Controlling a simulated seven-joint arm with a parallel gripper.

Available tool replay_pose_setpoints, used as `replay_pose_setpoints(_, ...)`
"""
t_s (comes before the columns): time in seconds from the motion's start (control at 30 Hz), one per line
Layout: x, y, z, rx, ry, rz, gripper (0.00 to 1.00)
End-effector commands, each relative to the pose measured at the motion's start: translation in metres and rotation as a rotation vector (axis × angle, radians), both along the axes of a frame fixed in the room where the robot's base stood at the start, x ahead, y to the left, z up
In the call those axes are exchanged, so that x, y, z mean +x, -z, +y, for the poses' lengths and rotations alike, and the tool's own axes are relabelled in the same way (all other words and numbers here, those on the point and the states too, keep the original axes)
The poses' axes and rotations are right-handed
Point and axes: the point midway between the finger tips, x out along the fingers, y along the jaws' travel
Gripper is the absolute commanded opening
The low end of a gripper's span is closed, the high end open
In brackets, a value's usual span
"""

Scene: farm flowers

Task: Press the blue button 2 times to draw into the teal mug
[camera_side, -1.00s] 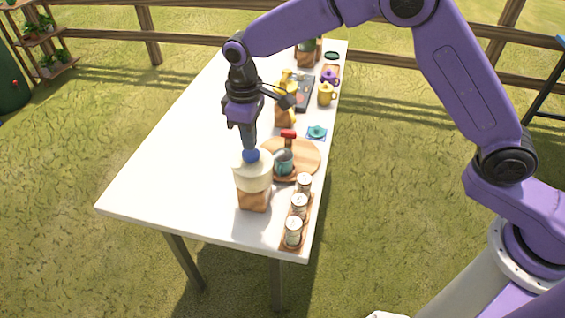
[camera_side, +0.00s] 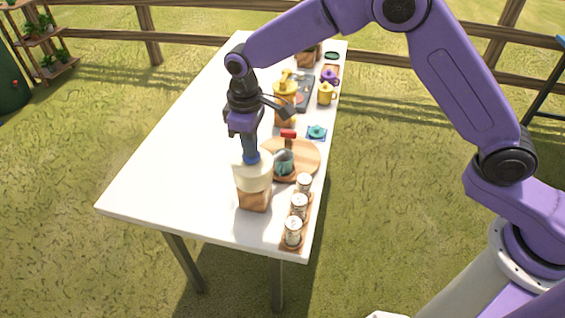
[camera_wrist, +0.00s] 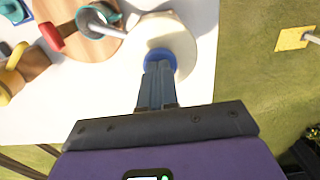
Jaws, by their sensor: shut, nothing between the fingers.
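The blue button (camera_wrist: 160,56) sits on top of a cream dispenser (camera_side: 252,172) with a wooden base, near the table's front edge. My gripper (camera_side: 250,154) is shut and empty. Its fingertips stand directly over the button and appear to touch it; in the side view they hide most of it. The wrist view shows the shut fingertips (camera_wrist: 159,68) against the button's near edge. The teal mug (camera_side: 284,161) stands on a round wooden board just right of the dispenser. It also shows in the wrist view (camera_wrist: 97,19), with the dispenser's grey spout reaching toward it.
A red-handled tap (camera_side: 288,134) is behind the mug. Several cans (camera_side: 299,205) stand on a wooden tray at the front right. A second dispenser with a yellow top (camera_side: 285,89), a yellow mug (camera_side: 325,94) and a purple mug (camera_side: 329,76) are further back. The table's left side is clear.

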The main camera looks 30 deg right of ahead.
Motion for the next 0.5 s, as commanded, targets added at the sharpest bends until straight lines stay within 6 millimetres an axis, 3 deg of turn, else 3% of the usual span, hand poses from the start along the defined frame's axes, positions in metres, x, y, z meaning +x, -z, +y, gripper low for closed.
replay_pose_setpoints(0.5, -0.0001, 0.0038, -0.0001, -0.001, 0.0, 0.001, 0.0)
